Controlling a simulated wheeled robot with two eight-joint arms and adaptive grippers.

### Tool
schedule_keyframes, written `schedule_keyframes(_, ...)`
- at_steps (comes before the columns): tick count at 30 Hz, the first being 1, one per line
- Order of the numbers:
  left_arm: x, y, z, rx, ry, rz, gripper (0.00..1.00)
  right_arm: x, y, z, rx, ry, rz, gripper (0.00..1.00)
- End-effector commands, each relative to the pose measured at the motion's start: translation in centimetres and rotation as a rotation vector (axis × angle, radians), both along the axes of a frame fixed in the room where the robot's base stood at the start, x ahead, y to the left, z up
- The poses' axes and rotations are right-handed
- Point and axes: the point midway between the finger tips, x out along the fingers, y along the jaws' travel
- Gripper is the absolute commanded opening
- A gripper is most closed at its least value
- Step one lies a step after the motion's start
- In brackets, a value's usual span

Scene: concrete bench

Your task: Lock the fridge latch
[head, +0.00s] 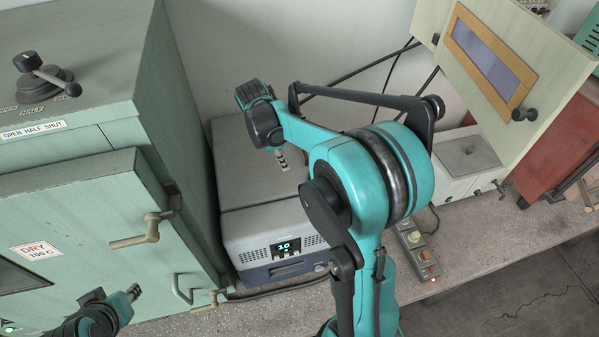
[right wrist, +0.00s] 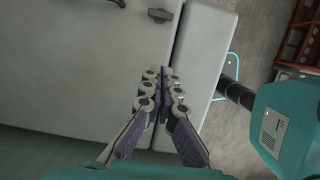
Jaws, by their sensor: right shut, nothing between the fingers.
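The fridge is a grey box with a lid (head: 235,165) and a blue-grey front with a lit display (head: 286,246) reading 10. It stands on the bench behind my right arm, which covers its right side. My right gripper (head: 283,160) is above the lid, shut and empty. In the right wrist view the shut fingers (right wrist: 162,80) point over a pale grey surface (right wrist: 80,75), beside a seam. A small dark piece (right wrist: 160,15), perhaps the latch, lies beyond the fingertips near that seam. My left gripper (head: 132,293) is at lower left; its opening is unclear.
A green oven cabinet (head: 75,215) with levers and a DRY label fills the left, close to the fridge. A small control box with buttons (head: 415,245) is right of my arm. A white box (head: 465,160) and a red cabinet (head: 560,140) stand further right.

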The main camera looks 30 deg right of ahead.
Motion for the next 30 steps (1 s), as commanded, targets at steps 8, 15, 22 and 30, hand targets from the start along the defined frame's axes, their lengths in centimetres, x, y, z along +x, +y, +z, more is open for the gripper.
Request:
schedule_keyframes(8, 0.0, 0.0, 0.2, 0.0, 0.0, 0.0, 0.31, -0.3, -1.0, -4.0, 0.0, 0.0, -0.002, 0.0)
schedule_keyframes(15, 0.0, 0.0, 0.4, 0.0, 0.0, 0.0, 0.31, -0.6, -2.2, -9.0, 0.0, -0.001, -0.002, 0.0)
schedule_keyframes(22, 0.0, 0.0, 1.2, 0.0, 0.0, 0.0, 0.31, -1.6, -5.1, -9.3, 0.0, -0.001, -0.004, 0.0)
schedule_keyframes(30, 0.0, 0.0, 1.4, 0.0, 0.0, 0.0, 0.31, -1.9, -6.1, -9.4, 0.0, -0.001, -0.001, 0.0)
